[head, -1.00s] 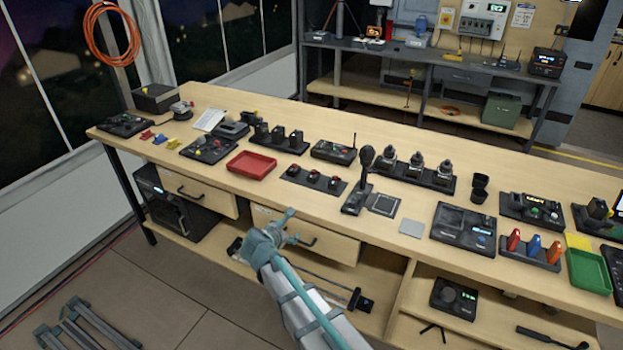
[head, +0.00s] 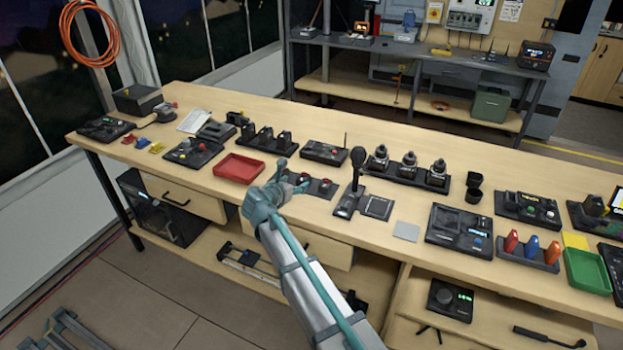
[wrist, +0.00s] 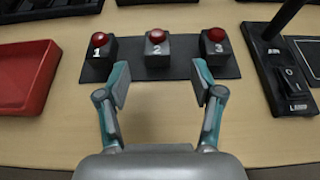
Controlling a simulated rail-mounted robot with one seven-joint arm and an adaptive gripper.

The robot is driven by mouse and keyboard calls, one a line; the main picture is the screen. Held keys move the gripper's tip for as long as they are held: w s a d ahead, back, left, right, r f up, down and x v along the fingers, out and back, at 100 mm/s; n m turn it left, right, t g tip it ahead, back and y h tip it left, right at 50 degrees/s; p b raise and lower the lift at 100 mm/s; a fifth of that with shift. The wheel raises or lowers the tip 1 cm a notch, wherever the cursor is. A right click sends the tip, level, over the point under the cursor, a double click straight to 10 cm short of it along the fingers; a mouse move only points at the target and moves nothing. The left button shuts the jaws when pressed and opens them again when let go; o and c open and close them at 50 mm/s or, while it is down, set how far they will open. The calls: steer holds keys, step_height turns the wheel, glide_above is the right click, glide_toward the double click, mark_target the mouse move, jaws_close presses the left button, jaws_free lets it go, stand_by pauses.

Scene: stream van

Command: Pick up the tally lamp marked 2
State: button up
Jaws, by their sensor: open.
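The tally lamp marked 2 (wrist: 157,48) is a dark block with a red dome, upright in the middle of a dark base strip (wrist: 182,72) in the wrist view. The lamp marked 1 (wrist: 98,48) stands to its left and the lamp marked 3 (wrist: 216,46) to its right. My gripper (wrist: 160,90) is open and empty, its fingers apart just on the near side of the strip, with lamp 2 seen between and beyond them. In the head view my gripper (head: 284,178) is over the bench's front part and partly hides the lamp strip.
A red tray (head: 238,168) lies left of the lamps. A microphone on a stand (head: 356,170) with a switch base (wrist: 292,82) is close on the right. Several dark devices stand behind. The bench top (wrist: 65,125) in front is bare.

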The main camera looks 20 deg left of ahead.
mark_target(303, 177)
steer(key=x, duration=0.3)
steer(key=shift+w+f+p, duration=0.15)
steer(key=shift+w+p, duration=0.15)
steer(key=shift+w, duration=0.05)
steer(key=p+x, duration=0.1)
steer(key=x, duration=0.1)
steer(key=p+x, duration=0.1)
steer(key=x, duration=0.1)
steer(key=shift+w+a, duration=0.2)
steer(key=shift+w, duration=0.2)
steer(key=shift+w+d, duration=0.1)
steer(key=shift+w, duration=0.05)
steer(key=c, duration=1.3)
steer(key=shift+o, duration=0.2)
